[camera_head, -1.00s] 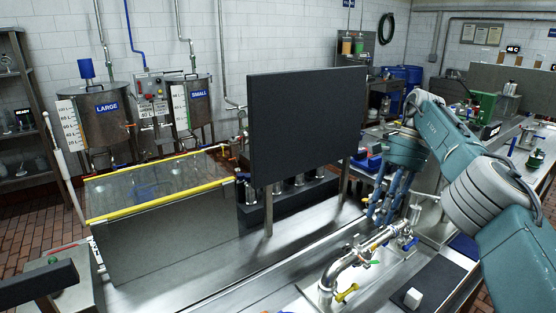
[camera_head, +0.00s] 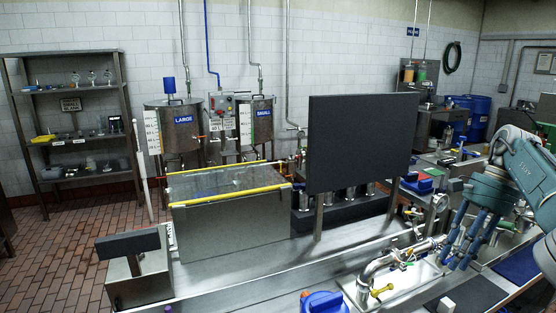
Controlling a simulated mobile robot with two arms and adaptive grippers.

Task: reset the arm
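My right arm (camera_head: 527,165) is teal and comes in from the right edge. Its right gripper (camera_head: 466,248) has blue fingers that hang downward and stand apart, with nothing seen between them. It is just right of a shiny pipe with small valves (camera_head: 385,262) on the steel bench; I cannot tell whether the fingers touch anything behind them. My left arm and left gripper are not in view.
A dark upright panel (camera_head: 360,145) stands on the steel bench (camera_head: 350,238), left of the gripper. A glass-topped tank with yellow rails (camera_head: 232,225) is further left. A blue object (camera_head: 324,302) and white block (camera_head: 445,305) are at the front.

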